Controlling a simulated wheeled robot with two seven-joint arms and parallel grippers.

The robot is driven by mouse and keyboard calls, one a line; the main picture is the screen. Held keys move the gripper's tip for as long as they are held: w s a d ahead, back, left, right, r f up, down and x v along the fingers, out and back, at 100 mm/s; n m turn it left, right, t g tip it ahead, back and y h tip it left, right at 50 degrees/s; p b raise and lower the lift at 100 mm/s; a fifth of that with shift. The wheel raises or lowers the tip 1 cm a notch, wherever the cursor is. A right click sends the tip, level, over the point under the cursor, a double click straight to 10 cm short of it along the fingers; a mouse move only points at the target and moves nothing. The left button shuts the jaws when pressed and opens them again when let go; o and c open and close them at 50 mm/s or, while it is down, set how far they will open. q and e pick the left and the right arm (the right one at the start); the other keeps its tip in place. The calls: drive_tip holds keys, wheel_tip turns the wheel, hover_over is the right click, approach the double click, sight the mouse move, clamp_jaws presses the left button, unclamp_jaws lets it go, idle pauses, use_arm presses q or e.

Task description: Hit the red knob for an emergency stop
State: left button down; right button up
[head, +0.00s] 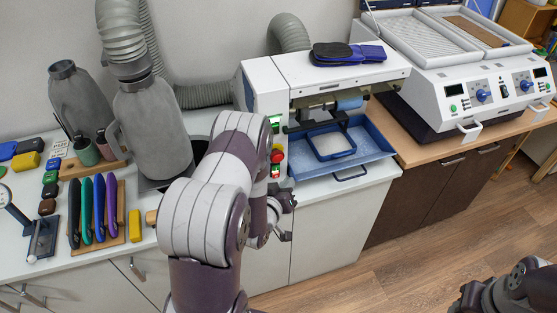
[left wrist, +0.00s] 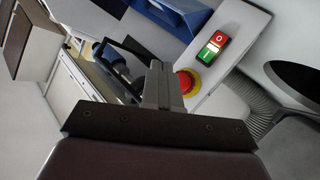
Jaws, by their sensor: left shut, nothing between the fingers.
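The red knob (head: 277,155) sits on a yellow ring on the front of the white machine, just above my left gripper in the head view. In the left wrist view the red knob (left wrist: 185,82) shows close up, partly covered by the fingers. My left gripper (head: 286,208) is shut and empty. Its fingertips (left wrist: 160,68) appear just left of the knob in the left wrist view; whether they touch it I cannot tell. Part of my right arm's end (head: 500,293) shows at the lower right; its fingers are not clear.
A red and green switch (left wrist: 213,47) sits beside the knob. A blue tray (head: 375,152) juts out to the right under the machine (head: 270,85). The floor at right is clear.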

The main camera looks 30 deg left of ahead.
use_arm(q)
drive_tip(key=shift+w+a+b, duration=0.5)
drive_tip(key=shift+w+a, duration=1.35)
drive_tip(key=shift+a, duration=0.3)
idle(0.4)
drive_tip(key=shift+w+a, duration=0.25)
drive_tip(key=shift+a, duration=0.05)
drive_tip(key=shift+w+a+b, duration=0.3)
drive_tip(key=shift+a+b, duration=0.05)
idle(0.8)
drive_tip(key=shift+s+d, duration=0.6)
drive_tip(key=shift+d, duration=0.05)
drive_tip(key=s+d+p, duration=0.1)
drive_tip(key=s+d, duration=0.2)
drive_tip(key=shift+s+d, duration=0.1)
drive_tip(key=shift+d, duration=0.3)
